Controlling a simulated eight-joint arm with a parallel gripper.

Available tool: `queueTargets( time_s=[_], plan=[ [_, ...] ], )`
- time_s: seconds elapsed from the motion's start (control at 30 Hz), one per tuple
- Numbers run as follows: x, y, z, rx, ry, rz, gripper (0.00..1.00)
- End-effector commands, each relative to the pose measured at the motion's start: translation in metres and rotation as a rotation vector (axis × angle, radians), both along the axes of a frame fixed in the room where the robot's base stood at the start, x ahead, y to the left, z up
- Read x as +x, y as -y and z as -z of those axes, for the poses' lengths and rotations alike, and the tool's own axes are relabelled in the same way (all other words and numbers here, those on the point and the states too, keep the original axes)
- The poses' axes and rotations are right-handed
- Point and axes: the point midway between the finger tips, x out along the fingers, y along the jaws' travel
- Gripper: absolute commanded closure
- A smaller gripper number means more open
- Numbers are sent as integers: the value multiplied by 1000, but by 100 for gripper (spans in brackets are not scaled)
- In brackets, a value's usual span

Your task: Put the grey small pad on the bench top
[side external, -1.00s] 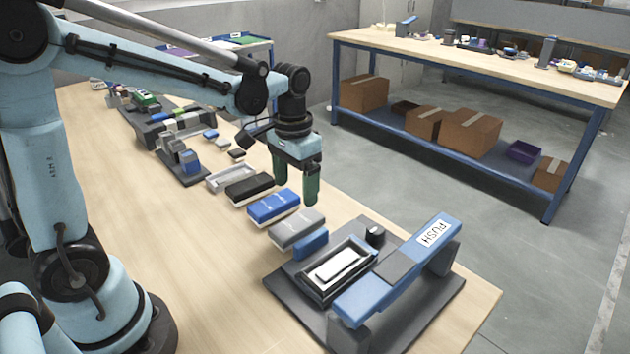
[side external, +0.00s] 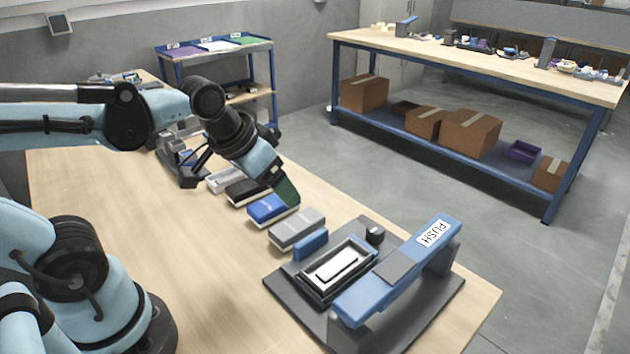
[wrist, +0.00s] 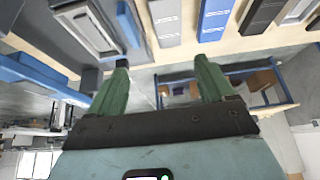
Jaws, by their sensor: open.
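A grey block (side external: 297,229) with a pale underside lies on the wooden bench top (side external: 130,230), between a blue block and the press; it also shows at the top of the wrist view (wrist: 166,22). Smaller flat pads seen earlier further back, one greyish, are now hidden behind my arm. I cannot tell for certain which piece is the grey small pad. My gripper (side external: 287,197) is tilted above the row near the blue block. In the wrist view its green fingers (wrist: 162,78) are wide apart with nothing between them.
The blue block (side external: 270,208), a black block (side external: 247,191) and a pale tray (side external: 224,180) continue the row. A press with a blue "PUSH" lever (side external: 405,265) stands at the front right, a small blue piece (side external: 311,243) beside it. The bench's left and front middle are clear.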

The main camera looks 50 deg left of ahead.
Motion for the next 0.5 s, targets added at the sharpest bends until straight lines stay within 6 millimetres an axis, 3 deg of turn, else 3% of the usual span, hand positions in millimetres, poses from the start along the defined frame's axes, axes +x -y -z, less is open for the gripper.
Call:
queueTargets(
  time_s=[0.2, 0.5],
  plan=[
    [-11, 3, 8, -5, 109, 2, 18],
    [-12, 4, 8, -6, 122, 3, 18]
  ],
)
